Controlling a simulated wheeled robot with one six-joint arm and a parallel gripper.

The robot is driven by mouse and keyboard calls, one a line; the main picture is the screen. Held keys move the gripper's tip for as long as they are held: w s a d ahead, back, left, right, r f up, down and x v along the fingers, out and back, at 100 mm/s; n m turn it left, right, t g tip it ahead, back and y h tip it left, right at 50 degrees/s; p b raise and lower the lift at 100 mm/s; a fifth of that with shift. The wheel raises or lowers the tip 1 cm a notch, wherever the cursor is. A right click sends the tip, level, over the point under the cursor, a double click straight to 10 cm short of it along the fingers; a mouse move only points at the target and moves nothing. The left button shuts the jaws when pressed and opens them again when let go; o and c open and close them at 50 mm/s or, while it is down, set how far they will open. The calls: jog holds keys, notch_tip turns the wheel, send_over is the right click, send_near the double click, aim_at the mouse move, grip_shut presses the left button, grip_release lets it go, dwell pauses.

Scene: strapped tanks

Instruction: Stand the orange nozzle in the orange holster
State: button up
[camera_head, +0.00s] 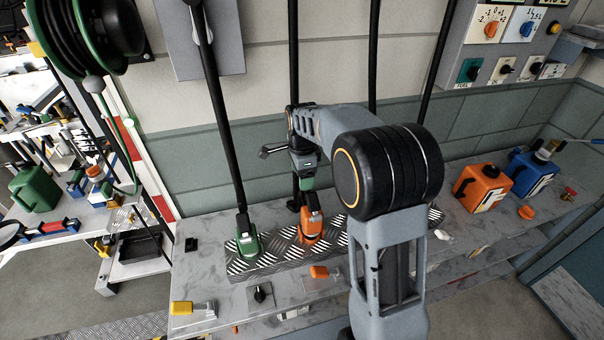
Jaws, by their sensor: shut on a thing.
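My gripper (308,192) points down at the middle of the bench and is shut on the upper part of the orange nozzle (312,218). The nozzle's orange body is low over the checkered metal plate, just right of the green nozzle. The orange holster cannot be clearly told apart from the nozzle here, so I cannot tell whether the nozzle is seated in it. A black hose runs down behind my gripper. My arm hides the right part of the plate.
The green nozzle (247,238) stands on the left of the checkered plate (270,258) with a black hose above it. An orange can (482,187) and a blue can (533,174) stand at right. A yellow-handled tool (190,308) lies on the front left.

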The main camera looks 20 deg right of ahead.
jog(key=shift+f+b, duration=0.65)
jog(key=shift+f, duration=0.4)
jog(key=o, duration=1.7)
jog(key=shift+f, duration=0.1)
notch_tip(320, 180, up, 14)
jog(key=shift+r, duration=0.1)
